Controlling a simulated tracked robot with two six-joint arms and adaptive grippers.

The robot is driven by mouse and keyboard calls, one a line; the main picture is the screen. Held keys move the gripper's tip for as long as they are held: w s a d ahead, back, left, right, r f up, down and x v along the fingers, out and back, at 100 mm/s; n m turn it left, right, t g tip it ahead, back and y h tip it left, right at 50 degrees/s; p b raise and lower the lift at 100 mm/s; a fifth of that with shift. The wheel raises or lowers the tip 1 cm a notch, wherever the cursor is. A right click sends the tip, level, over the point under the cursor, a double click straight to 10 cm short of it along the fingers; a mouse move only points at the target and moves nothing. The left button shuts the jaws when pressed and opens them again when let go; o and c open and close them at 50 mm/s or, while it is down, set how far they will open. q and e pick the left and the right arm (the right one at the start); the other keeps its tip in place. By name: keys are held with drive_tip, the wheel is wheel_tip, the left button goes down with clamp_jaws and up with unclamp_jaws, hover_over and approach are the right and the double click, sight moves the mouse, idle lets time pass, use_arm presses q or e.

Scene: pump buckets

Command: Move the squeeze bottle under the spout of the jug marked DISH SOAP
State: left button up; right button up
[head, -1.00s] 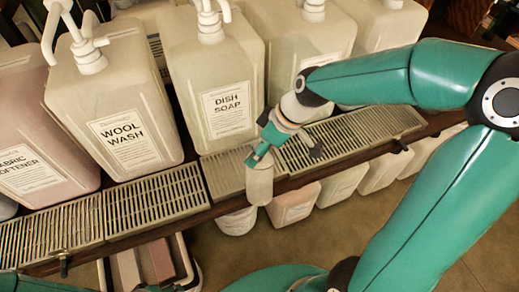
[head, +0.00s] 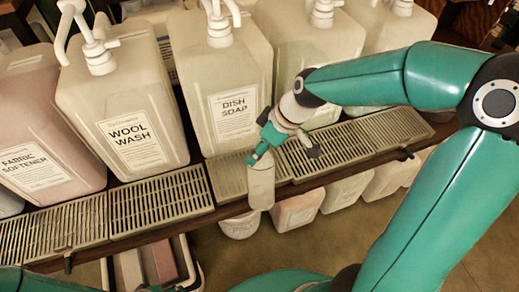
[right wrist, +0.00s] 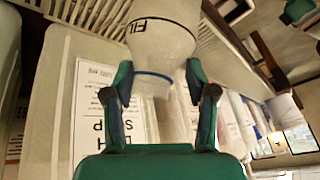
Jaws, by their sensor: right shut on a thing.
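The squeeze bottle (head: 261,187) is pale and upright in the head view, overlapping the front edge of the drip tray below the DISH SOAP jug (head: 205,75). Its lower end hangs past the shelf edge in the picture. My right gripper (head: 258,152) is shut on its top. The right wrist view shows the bottle (right wrist: 165,35) between both fingers of the gripper (right wrist: 160,88), with the jug's label behind. The jug's white pump spout (head: 233,14) is high at the top edge, well above the bottle. My left gripper is not visible.
The WOOL WASH jug (head: 125,90) and FABRIC SOFTENER jug (head: 50,120) stand to the left, with more jugs to the right. Slatted drip trays (head: 160,202) line the shelf front. Small buckets (head: 297,211) stand below. A crate (head: 195,275) is at the lower left.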

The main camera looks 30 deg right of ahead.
drive_tip(key=shift+w+a, duration=0.15)
drive_tip(key=shift+w, duration=0.4)
drive_tip(key=shift+w+a, duration=0.15)
drive_tip(key=shift+w, duration=0.4)
drive_tip(key=shift+c, duration=0.9)
drive_tip(key=shift+w, duration=0.15)
clamp_jaws()
drive_tip(key=shift+w, duration=0.15)
drive_tip(key=shift+w+a, duration=0.3)
drive_tip(key=shift+w, duration=0.65)
drive_tip(key=shift+f+b, duration=0.6)
drive_tip(key=shift+f, duration=0.25)
